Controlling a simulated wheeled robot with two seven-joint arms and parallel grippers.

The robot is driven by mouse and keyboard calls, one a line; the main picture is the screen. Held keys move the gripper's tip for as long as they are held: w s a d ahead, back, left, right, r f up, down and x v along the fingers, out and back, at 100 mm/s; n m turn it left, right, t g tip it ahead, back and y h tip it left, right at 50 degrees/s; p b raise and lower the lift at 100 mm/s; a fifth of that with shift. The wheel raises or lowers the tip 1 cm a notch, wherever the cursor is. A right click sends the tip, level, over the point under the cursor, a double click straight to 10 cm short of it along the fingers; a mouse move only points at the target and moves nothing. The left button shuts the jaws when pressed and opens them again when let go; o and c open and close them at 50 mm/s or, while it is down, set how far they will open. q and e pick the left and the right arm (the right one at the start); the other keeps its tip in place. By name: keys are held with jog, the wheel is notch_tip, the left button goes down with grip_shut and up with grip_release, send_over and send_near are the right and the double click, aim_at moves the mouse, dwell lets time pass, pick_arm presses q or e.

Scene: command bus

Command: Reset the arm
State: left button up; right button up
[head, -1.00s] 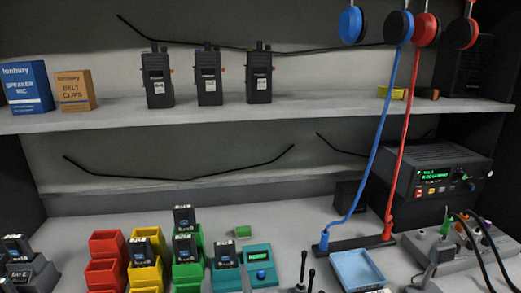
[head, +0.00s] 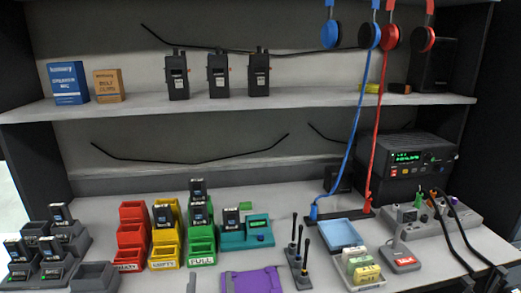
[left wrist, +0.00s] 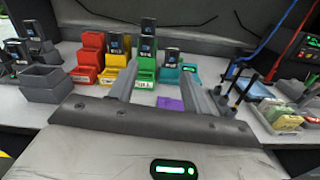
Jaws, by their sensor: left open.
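My left gripper (left wrist: 158,72) shows in the left wrist view, with its two grey fingers spread apart and nothing between them. It points over the workbench (left wrist: 78,140) toward the coloured bins. Beyond the fingers stand the red bins (left wrist: 90,58), the yellow bins (left wrist: 112,74) and the green bins (left wrist: 146,70). In the head view little of my left arm can be made out at the bottom edge. My right gripper is in neither view.
Chargers with batteries (head: 38,255) stand at the left. A teal charger (head: 245,238), purple piece (head: 252,281), antennas (head: 297,255), blue tray (head: 341,234) and radio (head: 405,167) fill the middle and right. Walkie-talkies (head: 218,76) stand on the shelf. Headsets (head: 370,35) hang above.

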pick_arm(q)
jog(key=a+f+m, duration=0.3)
jog(key=a+m, duration=0.1)
jog(key=a, duration=0.6)
jog(key=s+a+f+n+g+h, duration=0.35)
jog(key=s+f+n, duration=0.55)
jog(key=n, duration=0.7)
jog(key=s+a+f+n+g+h, duration=0.25)
jog(key=s+f+n+g, duration=0.3)
jog(key=f+n, duration=0.7)
jog(key=d+n+t+b, duration=0.1)
jog(key=d+n+b, duration=0.7)
jog(key=d, duration=0.3)
jog(key=shift+w+f+n+t+b, duration=0.2)
jog(key=shift+w+n+t+b, duration=0.05)
jog(key=shift+n+t+b, duration=0.15)
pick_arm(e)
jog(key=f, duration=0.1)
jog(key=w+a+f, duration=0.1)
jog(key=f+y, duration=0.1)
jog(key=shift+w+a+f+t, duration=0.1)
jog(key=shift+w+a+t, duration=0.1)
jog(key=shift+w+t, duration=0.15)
